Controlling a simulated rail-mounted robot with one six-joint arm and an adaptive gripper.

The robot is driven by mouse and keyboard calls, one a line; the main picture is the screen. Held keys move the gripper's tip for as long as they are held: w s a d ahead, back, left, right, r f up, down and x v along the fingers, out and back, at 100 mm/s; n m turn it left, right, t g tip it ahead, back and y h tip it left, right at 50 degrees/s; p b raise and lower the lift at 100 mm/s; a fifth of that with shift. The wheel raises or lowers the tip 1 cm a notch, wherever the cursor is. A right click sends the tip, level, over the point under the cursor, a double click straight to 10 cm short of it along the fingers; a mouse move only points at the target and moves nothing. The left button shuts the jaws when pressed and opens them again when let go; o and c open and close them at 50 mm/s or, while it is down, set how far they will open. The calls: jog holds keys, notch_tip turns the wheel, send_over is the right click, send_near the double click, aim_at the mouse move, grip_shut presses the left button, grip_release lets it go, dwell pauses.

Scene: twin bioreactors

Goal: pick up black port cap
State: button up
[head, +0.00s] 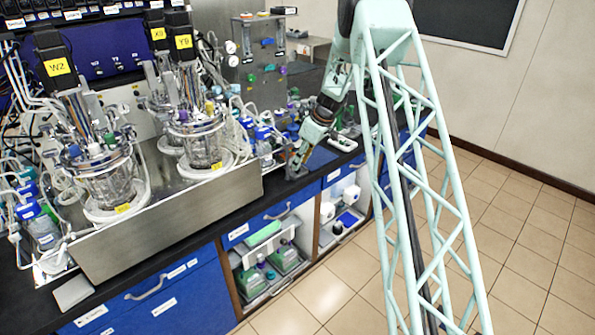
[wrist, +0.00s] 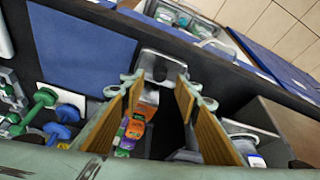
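My gripper (head: 297,165) points down close over the dark bench top, just past the right end of the steel tray. In the wrist view my gripper (wrist: 160,84) is open, with its two brown-padded fingers spread apart and nothing visibly held. A grey metallic piece shows at and beyond the fingertips. I cannot make out the black port cap with certainty in either view; dark bench fills much of the gap between the fingers, and the fingers hide part of the bench.
Small orange and coloured pieces (wrist: 135,126) lie beside the left finger. Green and blue dumbbell-shaped parts (wrist: 38,108) lie farther left. A blue mat (wrist: 75,52) is nearby. The steel tray (head: 170,220) with glass bioreactors (head: 198,140) stands left of my gripper.

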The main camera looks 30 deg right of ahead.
jog(key=shift+x, duration=1.55)
jog(key=shift+c, duration=0.4)
jog(key=c, duration=0.7)
